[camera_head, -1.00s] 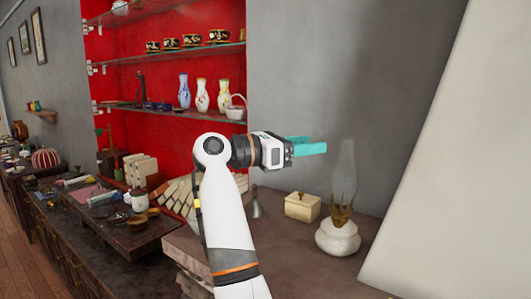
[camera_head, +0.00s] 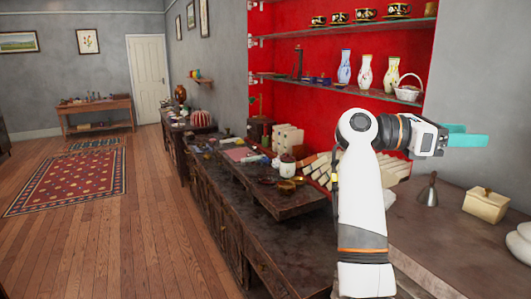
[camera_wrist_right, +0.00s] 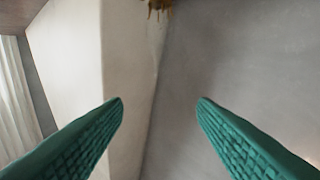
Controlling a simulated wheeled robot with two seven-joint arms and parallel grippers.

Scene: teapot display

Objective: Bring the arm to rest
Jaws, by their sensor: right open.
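My right arm (camera_head: 362,205) rises from the bottom of the head view and bends at the elbow toward the right. Its gripper (camera_head: 478,136), with teal fingers, is held in the air above the counter at the right. In the right wrist view the two teal fingers (camera_wrist_right: 160,100) are spread apart with nothing between them. Beyond them are a pale surface and a grey wall. My left gripper is not in view.
A dark cabinet (camera_head: 215,195) runs along the wall. A metal bell (camera_head: 428,192) and a cream box (camera_head: 486,205) stand on the counter (camera_head: 440,240) below the gripper. Vases (camera_head: 365,72) and a white basket (camera_head: 408,90) are on the red shelf.

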